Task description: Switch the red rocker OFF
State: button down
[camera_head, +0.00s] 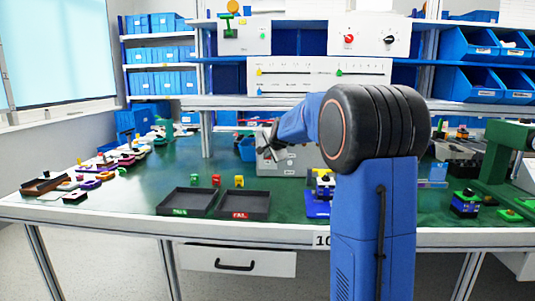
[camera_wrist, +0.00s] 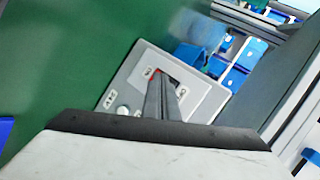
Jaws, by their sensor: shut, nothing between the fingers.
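A light grey switch box (camera_head: 283,169) stands on the green bench in the head view, behind the dark trays. In the wrist view its face (camera_wrist: 136,76) fills the middle, tilted in the picture. The red rocker (camera_wrist: 157,71) shows only as a small red patch at the tips of my fingers, beside a dark opening. The fingers hide most of it, so I cannot tell its position or whether I touch it. My gripper (camera_wrist: 161,78) is shut and empty, over the rocker. In the head view my gripper (camera_head: 268,143) is at the box's front, partly hidden by my arm.
A round white knob or button (camera_wrist: 123,110) sits on the box face near its lower left. Two dark trays (camera_head: 188,201) lie in front of the box, with small coloured pieces behind them. Blue bins (camera_wrist: 236,77) are beyond the box. A green machine (camera_head: 497,160) stands at right.

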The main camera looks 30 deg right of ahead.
jog(key=shift+s+a, duration=0.15)
jog(key=shift+s+a+f, duration=0.2)
jog(key=shift+s+a, duration=0.5)
jog(key=shift+s, duration=0.35)
jog(key=shift+s+a+f, duration=0.15)
jog(key=shift+s+a, duration=0.5)
jog(key=shift+s, duration=0.35)
jog(key=s+a+f+n+g+y, duration=0.15)
jog(key=s+a+n, duration=0.35)
jog(key=s+a, duration=0.5)
jog(key=s+a+f+n+g+y, duration=0.15)
jog(key=s+a+n, duration=0.35)
jog(key=s, duration=0.9)
jog(key=s+a+f+n+g, duration=0.1)
jog(key=s+f, duration=0.3)
jog(key=s, duration=0.4)
jog(key=s+a+f+n+g, duration=0.1)
jog(key=s+a+f+n, duration=0.2)
jog(key=s, duration=0.6)
jog(key=s+a+f+n+g, duration=0.1)
jog(key=s+a+f+n, duration=0.1)
jog(key=s, duration=0.7)
notch_tip(320, 180, down, 3)
jog(key=shift+s+a+r+n, duration=0.15)
jog(key=shift+s+a+n, duration=0.05)
jog(key=shift+n, duration=0.6)
